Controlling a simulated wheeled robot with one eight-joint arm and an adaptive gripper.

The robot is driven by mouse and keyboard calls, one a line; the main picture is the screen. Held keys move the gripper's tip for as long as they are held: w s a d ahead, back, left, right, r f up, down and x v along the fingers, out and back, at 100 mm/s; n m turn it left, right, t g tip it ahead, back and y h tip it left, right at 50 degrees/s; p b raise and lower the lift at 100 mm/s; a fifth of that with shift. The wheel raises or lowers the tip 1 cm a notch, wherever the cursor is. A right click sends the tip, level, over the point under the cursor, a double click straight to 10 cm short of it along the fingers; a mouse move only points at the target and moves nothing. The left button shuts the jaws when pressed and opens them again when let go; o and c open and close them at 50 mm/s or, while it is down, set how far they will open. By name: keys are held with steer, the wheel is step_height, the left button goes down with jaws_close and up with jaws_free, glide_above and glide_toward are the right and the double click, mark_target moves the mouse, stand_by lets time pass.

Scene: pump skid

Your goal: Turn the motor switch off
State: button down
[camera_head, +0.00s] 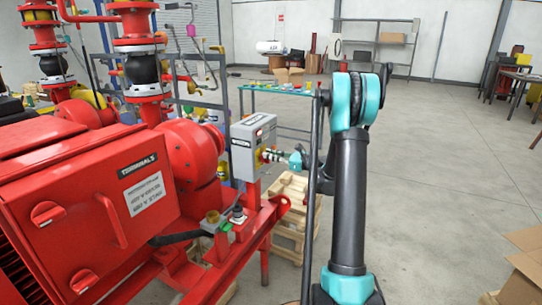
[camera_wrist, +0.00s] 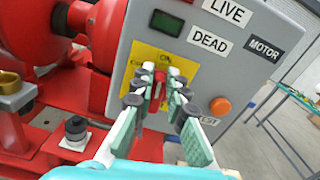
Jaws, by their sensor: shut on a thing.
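The motor switch (camera_wrist: 159,82) is a red handle on a yellow plate (camera_wrist: 187,66) on the front of a grey control box (camera_wrist: 276,22). The handle looks roughly upright, below lettering that appears to read ON. My gripper (camera_wrist: 160,88) has its fingers on both sides of the handle and is shut on it; the fingertips hide part of the plate and its lettering. In the head view, my gripper (camera_head: 271,155) reaches the front of the grey box (camera_head: 246,156) from the right, and the switch is hidden there.
The box carries LIVE, DEAD and MOTOR labels, a dark green window (camera_wrist: 166,23) and an orange button (camera_wrist: 220,106) close to my right finger. Red pump machinery (camera_head: 190,150) stands left of the box. A wooden pallet (camera_head: 290,240) lies below. Open floor (camera_head: 440,170) is at right.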

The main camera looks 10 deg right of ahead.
mark_target(262, 160)
steer(key=n, duration=0.4)
steer(key=s+f+n, duration=0.1)
steer(key=n, duration=0.3)
steer(key=a+n, duration=0.1)
steer(key=n, duration=0.3)
steer(key=shift+s+a+f+n, duration=0.1)
steer(key=shift+s+f+n, duration=0.2)
steer(key=shift+f, duration=0.05)
steer(key=shift+f+n, duration=0.2)
steer(key=shift+n, duration=0.7)
steer(key=shift+f+n, duration=0.15)
steer(key=shift+n, duration=0.75)
steer(key=c, duration=1.5)
jaws_free()
steer(key=shift+c, duration=0.2)
steer(key=shift+s, duration=0.1)
steer(key=v, duration=1.2)
